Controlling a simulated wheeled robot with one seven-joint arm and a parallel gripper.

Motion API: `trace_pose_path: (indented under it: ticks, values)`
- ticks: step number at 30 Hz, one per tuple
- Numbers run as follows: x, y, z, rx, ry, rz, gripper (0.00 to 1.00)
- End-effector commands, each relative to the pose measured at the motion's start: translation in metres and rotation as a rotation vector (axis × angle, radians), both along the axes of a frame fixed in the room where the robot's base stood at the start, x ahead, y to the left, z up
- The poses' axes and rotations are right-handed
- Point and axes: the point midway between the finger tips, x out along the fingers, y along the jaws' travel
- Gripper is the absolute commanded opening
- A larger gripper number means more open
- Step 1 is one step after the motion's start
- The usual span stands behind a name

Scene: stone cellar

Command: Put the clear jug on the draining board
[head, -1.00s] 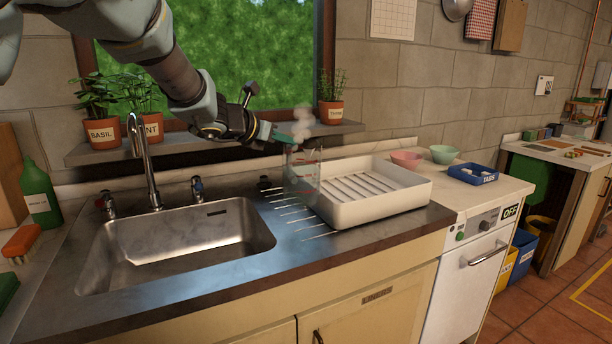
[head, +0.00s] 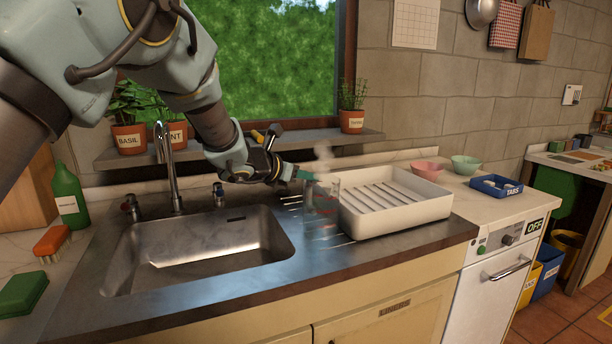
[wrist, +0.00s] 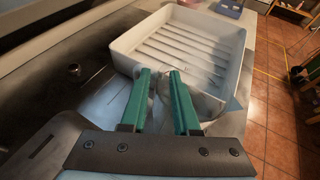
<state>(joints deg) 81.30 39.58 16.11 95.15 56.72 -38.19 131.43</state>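The clear jug (head: 321,215) has faint red marks and looks upright in the head view, over the grooved steel draining board (head: 345,243) between sink and white tray. I cannot tell whether its base touches the steel. My gripper (head: 308,176) is at the jug's top, coming from the left. In the wrist view its green fingers (wrist: 161,95) are a little apart, with a faint clear shape of the jug (wrist: 200,98) around their tips. The fingers appear closed on the jug, though the exact contact is hard to see through the clear wall.
A white slatted tray (head: 400,220) stands close at the jug's right. The steel sink (head: 200,250) with its tap (head: 168,165) lies left. Potted herbs line the sill behind. Pink (head: 427,170) and green (head: 465,165) bowls and a blue tabs box (head: 496,187) are farther right.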

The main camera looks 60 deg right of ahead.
Motion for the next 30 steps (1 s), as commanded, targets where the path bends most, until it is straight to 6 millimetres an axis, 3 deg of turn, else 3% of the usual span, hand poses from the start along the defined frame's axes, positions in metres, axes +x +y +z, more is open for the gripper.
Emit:
trace_pose_path:
  ticks: [3,14,30]
  values:
    - [0.0,0.0,0.0,-0.001,0.0,0.0,0.42]
    - [0.002,0.007,0.004,-0.003,0.0,0.002,0.42]
    - [0.015,0.094,0.04,-0.004,0.001,0.002,0.42]
